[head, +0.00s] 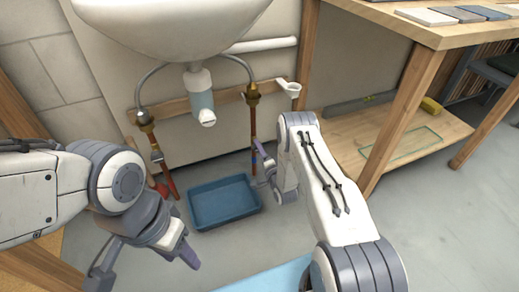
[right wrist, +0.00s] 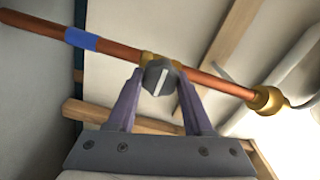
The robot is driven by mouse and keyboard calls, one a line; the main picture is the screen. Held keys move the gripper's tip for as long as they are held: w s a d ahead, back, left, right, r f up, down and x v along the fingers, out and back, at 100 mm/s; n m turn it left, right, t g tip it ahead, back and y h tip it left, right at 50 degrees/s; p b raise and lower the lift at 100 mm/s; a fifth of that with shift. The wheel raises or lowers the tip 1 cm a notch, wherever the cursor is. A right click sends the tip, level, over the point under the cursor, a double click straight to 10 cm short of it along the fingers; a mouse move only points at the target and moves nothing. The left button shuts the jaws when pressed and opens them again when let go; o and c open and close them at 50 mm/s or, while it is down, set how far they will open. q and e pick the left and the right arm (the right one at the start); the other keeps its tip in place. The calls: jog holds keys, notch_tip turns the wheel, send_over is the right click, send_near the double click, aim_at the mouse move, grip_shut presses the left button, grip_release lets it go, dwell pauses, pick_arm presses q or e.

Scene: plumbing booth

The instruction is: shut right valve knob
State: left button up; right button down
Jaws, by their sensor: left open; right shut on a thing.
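The right valve knob (right wrist: 158,78) is dark grey with a white stripe and sits on a brass valve on the right copper pipe (right wrist: 119,49). In the right wrist view the stripe stands steeply across the pipe's line. My right gripper (right wrist: 158,88) is shut on the knob, one finger on each side. In the head view my right gripper (head: 262,170) is low at the right pipe (head: 253,125), and the knob is too small and covered to make out. My left gripper (head: 145,264) is open and empty, above the floor at the lower left.
A sink (head: 170,25) with a white drain trap (head: 200,95) is above the pipes. A blue tray (head: 224,203) lies on the floor below. The left pipe (head: 163,168) stands left of the tray. A wooden workbench (head: 425,75) stands at the right.

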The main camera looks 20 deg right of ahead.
jog(key=shift+c, duration=1.5)
grip_release()
jog(key=s+p, duration=0.5)
jog(key=s, duration=0.5)
jog(key=shift+s+d, duration=0.15)
jog(key=shift+s, duration=0.15)
